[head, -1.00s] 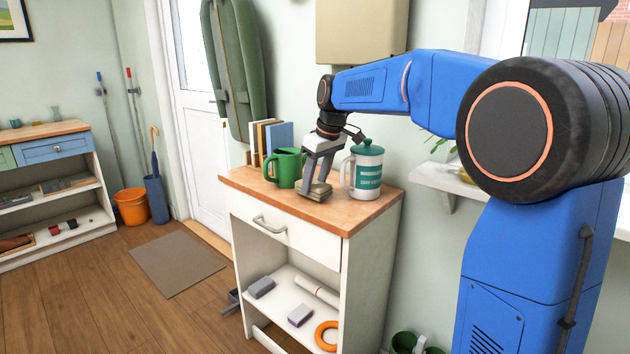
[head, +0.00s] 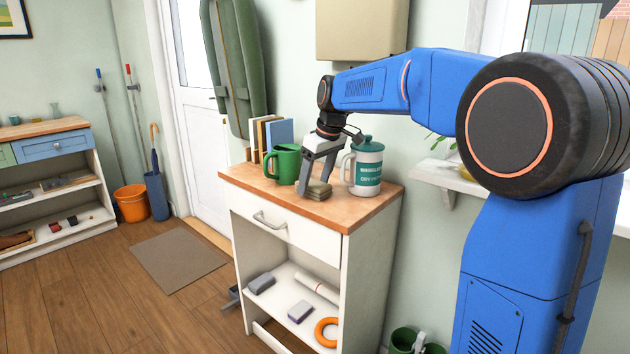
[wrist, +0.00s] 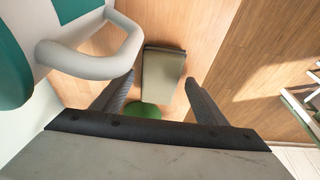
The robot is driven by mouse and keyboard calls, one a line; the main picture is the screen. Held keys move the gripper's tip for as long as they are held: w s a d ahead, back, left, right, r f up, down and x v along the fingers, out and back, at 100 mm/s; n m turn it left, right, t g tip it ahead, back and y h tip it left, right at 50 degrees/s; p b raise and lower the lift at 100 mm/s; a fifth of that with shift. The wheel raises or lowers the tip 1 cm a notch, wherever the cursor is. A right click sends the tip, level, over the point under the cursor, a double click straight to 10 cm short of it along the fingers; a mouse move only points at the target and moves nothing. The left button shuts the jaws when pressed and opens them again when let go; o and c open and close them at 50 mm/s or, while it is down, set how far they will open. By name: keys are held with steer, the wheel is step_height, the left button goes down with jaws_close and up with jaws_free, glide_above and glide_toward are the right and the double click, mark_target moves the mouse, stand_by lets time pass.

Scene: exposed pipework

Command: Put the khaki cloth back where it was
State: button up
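The khaki cloth (head: 319,189) lies folded on the wooden top of the white cabinet (head: 360,207), between the green mug (head: 285,165) and the white-and-teal lidded mug (head: 367,168). My gripper (head: 318,174) is right at the cloth, its fingers spread apart. In the wrist view the cloth (wrist: 163,75) shows beyond the gap between the open fingers (wrist: 160,97), with nothing seen gripped. The white mug's handle (wrist: 95,55) is close to the left finger there. A green patch, probably the green mug (wrist: 145,110), is mostly hidden behind my gripper.
Upright books (head: 271,136) stand at the back left of the cabinet top. The cabinet's front edge drops to the floor. Its open shelf holds grey blocks, a white roll and an orange ring (head: 327,332).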

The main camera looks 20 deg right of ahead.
steer(key=shift+r, duration=0.1)
steer(key=v, duration=1.7)
steer(key=s+d+f+m+t+h, duration=0.1)
steer(key=s+f+m, duration=0.2)
steer(key=s+f, duration=1.2)
steer(key=s+d+f+m+t+h, duration=0.1)
steer(key=s+d+f+m, duration=0.1)
steer(key=s+f, duration=1.3)
steer(key=s+m, duration=0.1)
steer(key=s, duration=0.5)
steer(key=shift+s+d+m, duration=0.2)
steer(key=shift+d+m, duration=0.15)
steer(key=shift+m, duration=0.05)
